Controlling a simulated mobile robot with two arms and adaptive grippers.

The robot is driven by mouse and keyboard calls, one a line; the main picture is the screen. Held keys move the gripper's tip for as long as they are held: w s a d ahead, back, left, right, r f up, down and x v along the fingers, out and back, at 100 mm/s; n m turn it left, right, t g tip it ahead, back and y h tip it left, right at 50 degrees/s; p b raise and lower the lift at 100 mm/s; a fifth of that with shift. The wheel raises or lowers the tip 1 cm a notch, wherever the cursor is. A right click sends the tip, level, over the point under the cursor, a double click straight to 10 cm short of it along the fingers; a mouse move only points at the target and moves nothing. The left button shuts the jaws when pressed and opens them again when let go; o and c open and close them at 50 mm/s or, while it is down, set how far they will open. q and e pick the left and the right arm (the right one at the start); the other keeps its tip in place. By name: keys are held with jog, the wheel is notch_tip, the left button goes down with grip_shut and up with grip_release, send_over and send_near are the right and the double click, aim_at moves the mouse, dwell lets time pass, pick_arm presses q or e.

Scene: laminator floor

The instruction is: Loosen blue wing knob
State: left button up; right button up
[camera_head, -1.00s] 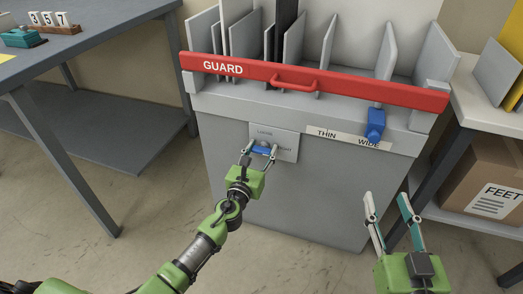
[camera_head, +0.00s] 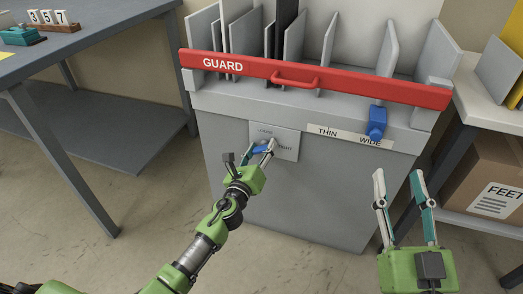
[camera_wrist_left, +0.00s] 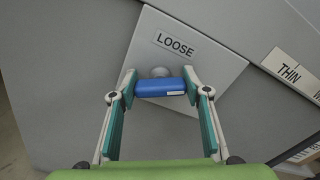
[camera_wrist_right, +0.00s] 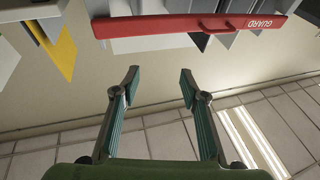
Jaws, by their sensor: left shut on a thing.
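The blue wing knob (camera_wrist_left: 161,88) sits on a grey plate (camera_wrist_left: 205,58) marked LOOSE, on the front of the grey machine. My left gripper (camera_head: 263,150) is shut on the knob, one finger at each end of it, as the left wrist view shows. In the head view the gripper and knob are tilted, and the fingers hide part of the knob. My right gripper (camera_head: 399,175) is open and empty in front of the machine's right side; its spread fingers also show in the right wrist view (camera_wrist_right: 157,85).
A red GUARD bar (camera_head: 310,78) crosses the machine above the plate. A blue slider (camera_head: 376,123) sits near the THIN–WIDE label (camera_head: 345,135). A table (camera_head: 95,48) stands at left. A cardboard box (camera_head: 487,185) is on the right shelf.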

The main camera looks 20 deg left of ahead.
pick_arm(q)
jog(key=n, duration=0.3)
jog(key=shift+n, duration=0.4)
jog(key=n, duration=0.2)
jog(key=shift+a+f+n+b, duration=0.1)
jog(key=shift+n+b, duration=0.2)
jog(key=shift+n, duration=1.7)
jog(key=shift+f+n, duration=0.1)
jog(key=shift+n, duration=1.2)
pick_arm(e)
jog(key=shift+s+r+t, duration=0.2)
jog(key=shift+r+t, duration=0.2)
jog(key=shift+r, duration=0.3)
pick_arm(q)
jog(key=o, duration=1.1)
pick_arm(e)
jog(key=shift+y, duration=0.3)
